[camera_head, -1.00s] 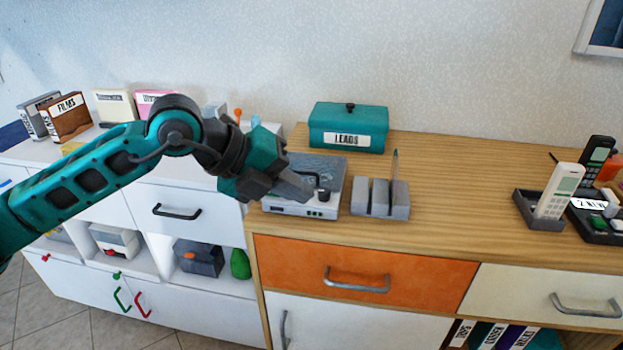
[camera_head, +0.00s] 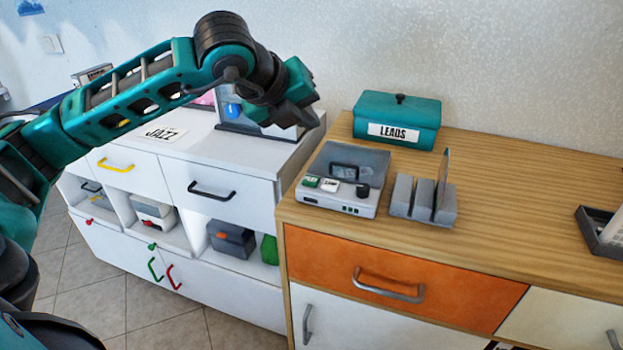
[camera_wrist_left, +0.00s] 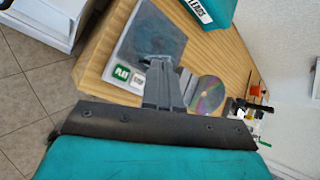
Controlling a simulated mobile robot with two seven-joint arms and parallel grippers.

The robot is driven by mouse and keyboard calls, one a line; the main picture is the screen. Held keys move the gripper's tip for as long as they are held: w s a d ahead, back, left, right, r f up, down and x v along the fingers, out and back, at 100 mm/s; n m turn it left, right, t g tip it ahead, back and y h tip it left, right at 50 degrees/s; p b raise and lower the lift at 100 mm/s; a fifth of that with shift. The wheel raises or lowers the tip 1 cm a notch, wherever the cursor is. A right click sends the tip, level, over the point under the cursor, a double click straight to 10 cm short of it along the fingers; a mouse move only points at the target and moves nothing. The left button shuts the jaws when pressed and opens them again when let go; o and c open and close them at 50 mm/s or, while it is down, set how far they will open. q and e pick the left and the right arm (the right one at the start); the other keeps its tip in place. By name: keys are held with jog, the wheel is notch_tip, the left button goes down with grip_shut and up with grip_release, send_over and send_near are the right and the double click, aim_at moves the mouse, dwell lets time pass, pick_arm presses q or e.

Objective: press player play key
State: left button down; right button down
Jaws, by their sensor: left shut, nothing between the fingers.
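The disc player (camera_head: 345,178) is a light grey box with a dark top, standing on the wooden cabinet top. Its green play key (camera_head: 311,182) is at the front left of its top, beside a white key (camera_head: 329,185) and a black knob (camera_head: 362,190). In the left wrist view the green key (camera_wrist_left: 121,73) reads PLAY and the white key (camera_wrist_left: 138,79) reads STOP. My left gripper (camera_head: 312,118) is shut and empty, raised above and to the left of the player, apart from it. In the wrist view its fingers (camera_wrist_left: 158,65) cover part of the player. My right gripper is not in view.
A teal LEADS box (camera_head: 397,122) stands behind the player. A grey slotted rack (camera_head: 422,200) holding a disc is close on the player's right. A white cabinet (camera_head: 240,155) adjoins on the left. The wooden top further right is mostly clear.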

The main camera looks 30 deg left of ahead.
pick_arm(q)
jog(key=b, duration=0.5)
send_over(307, 182)
notch_tip(307, 182, down, 8)
jog(key=shift+r, duration=0.15)
jog(key=shift+f+b, duration=0.35)
jog(key=shift+f, duration=0.1)
jog(key=shift+r, duration=0.1)
dwell(1.2)
jog(key=shift+f+b, duration=0.45)
jog(key=shift+b, duration=0.35)
